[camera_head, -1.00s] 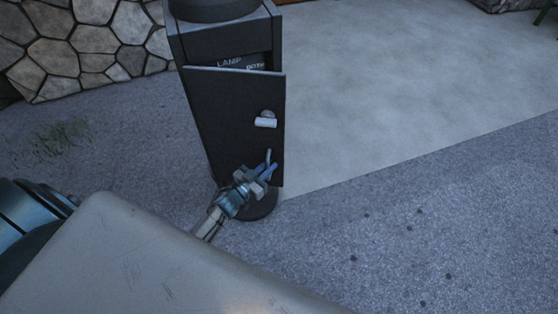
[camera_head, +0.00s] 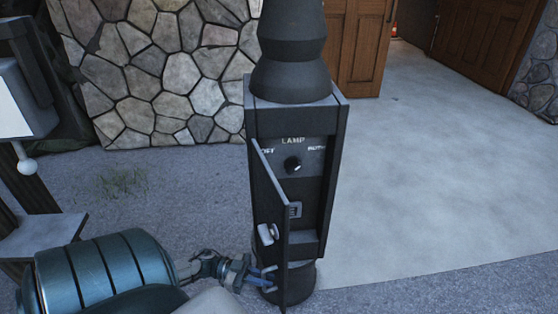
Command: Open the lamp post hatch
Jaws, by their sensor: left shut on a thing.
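The dark lamp post (camera_head: 338,150) stands upright in the middle of the camera_head view. Its hatch door (camera_head: 268,205) is swung open to the left, seen nearly edge-on, with a light grey latch knob (camera_head: 268,234) on its outer face. Inside shows a panel with a black dial (camera_head: 293,165) and the word LAMP above it, and a small socket-like fitting (camera_head: 294,210) lower down. My left gripper (camera_head: 268,277) is at the lower part of the door, shut on it; the exact grip is partly hidden. My right gripper is not in view.
A stone wall (camera_head: 160,70) stands behind left, with brown wooden doors (camera_head: 355,45) at the back. A post-like object with a white box (camera_head: 15,100) stands at the far left. Pale paving (camera_head: 440,170) to the right is clear.

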